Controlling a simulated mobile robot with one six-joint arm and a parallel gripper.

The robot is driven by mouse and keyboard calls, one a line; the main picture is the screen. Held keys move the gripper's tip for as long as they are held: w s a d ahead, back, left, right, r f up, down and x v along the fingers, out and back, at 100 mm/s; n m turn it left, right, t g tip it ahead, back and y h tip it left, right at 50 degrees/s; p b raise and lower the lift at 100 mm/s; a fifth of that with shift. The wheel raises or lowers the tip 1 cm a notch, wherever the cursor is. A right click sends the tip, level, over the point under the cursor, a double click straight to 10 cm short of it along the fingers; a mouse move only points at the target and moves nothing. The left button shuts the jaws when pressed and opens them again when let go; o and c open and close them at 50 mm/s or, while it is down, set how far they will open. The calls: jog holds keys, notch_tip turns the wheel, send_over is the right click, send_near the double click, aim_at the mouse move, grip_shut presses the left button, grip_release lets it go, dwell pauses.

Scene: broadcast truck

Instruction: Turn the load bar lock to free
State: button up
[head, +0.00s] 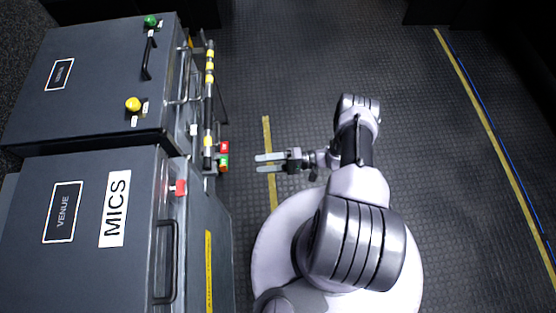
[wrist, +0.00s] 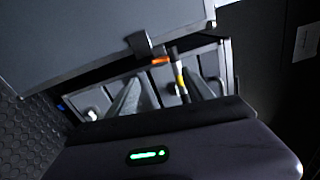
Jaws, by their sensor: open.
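The load bar (head: 208,100), a dark bar with yellow and pale bands, runs along the right side of the cases in the head view. At its near end are a red block (head: 224,148) and a green block (head: 222,160), with an orange part (head: 223,169) beside the green one. I cannot tell the lock's exact position. My gripper (head: 259,163) is open and empty, pointing left at this end, with a gap between. In the wrist view, the banded bar (wrist: 178,77) and an orange part (wrist: 160,60) show beyond my open fingers (wrist: 165,95).
A near case (head: 90,265) labelled MICS and a far case (head: 90,80) with green and yellow knobs stand at the left. Their handles jut out near the bar. The dark ribbed floor (head: 300,60) is clear to the right, with yellow tape lines.

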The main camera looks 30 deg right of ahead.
jog(key=v, duration=0.5)
jog(key=shift+d, duration=0.1)
jog(key=w+d+r+n+g+h, duration=0.1)
jog(key=w+r+g, duration=0.2)
jog(key=r, duration=0.4)
jog(key=w+d+r+n+g+h, duration=0.1)
jog(key=w+r+g+h, duration=0.15)
jog(key=r, duration=0.45)
jog(key=a+r+n+g+h, duration=0.1)
jog(key=a+r+h, duration=0.15)
jog(key=r, duration=0.65)
jog(key=a+r+g+h, duration=0.1)
jog(key=a+r+h, duration=0.15)
jog(key=r, duration=0.75)
jog(key=s+a+r+m+t+h, duration=0.1)
jog(key=s+a+r+t+h, duration=0.2)
jog(key=s+r, duration=0.5)
jog(key=s+a+r+m+t+h, duration=0.1)
jog(key=s+a+r+t+h, duration=0.2)
jog(key=s+r, duration=0.4)
jog(key=shift+s+r+t, duration=0.4)
jog(key=shift+s+t, duration=0.15)
jog(key=shift+s, duration=0.15)
